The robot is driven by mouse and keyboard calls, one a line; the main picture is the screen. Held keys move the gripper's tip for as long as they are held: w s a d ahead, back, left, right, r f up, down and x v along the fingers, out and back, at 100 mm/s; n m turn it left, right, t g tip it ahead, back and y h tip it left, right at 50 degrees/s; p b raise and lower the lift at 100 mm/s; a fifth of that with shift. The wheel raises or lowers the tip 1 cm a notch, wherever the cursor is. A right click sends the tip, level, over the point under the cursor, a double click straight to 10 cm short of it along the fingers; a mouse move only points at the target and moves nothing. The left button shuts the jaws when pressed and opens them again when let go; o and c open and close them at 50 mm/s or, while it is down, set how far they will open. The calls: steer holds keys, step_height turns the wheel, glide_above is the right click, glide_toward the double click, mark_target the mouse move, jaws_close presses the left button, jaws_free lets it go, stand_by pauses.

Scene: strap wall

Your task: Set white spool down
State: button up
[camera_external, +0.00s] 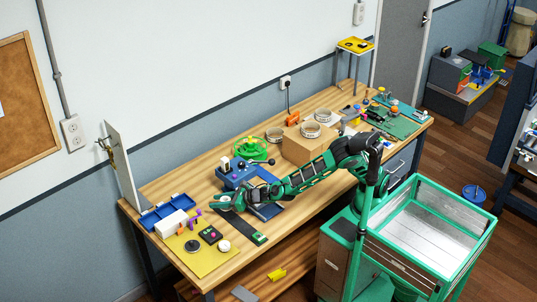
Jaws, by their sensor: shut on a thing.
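My gripper (216,203) is at the end of my green and black arm, low over the front left of the wooden workbench (185,183). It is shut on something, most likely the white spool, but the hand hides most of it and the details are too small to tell. It is just left of the blue device (238,172) and behind a dark strip with a green end (240,228). A green spool (251,149) lies near the wall.
A green cutting mat (395,122) with clutter covers the far right end.

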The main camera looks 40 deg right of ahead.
mark_target(219, 214)
steer(key=shift+w+d+f, duration=0.1)
steer(key=shift+w+f, duration=0.05)
steer(key=shift+f, duration=1.45)
steer(key=shift+w+d+f, duration=0.1)
steer(key=shift+f, duration=1.45)
steer(key=shift+f, duration=0.15)
steer(key=o, duration=1.1)
steer(key=shift+v, duration=2.8)
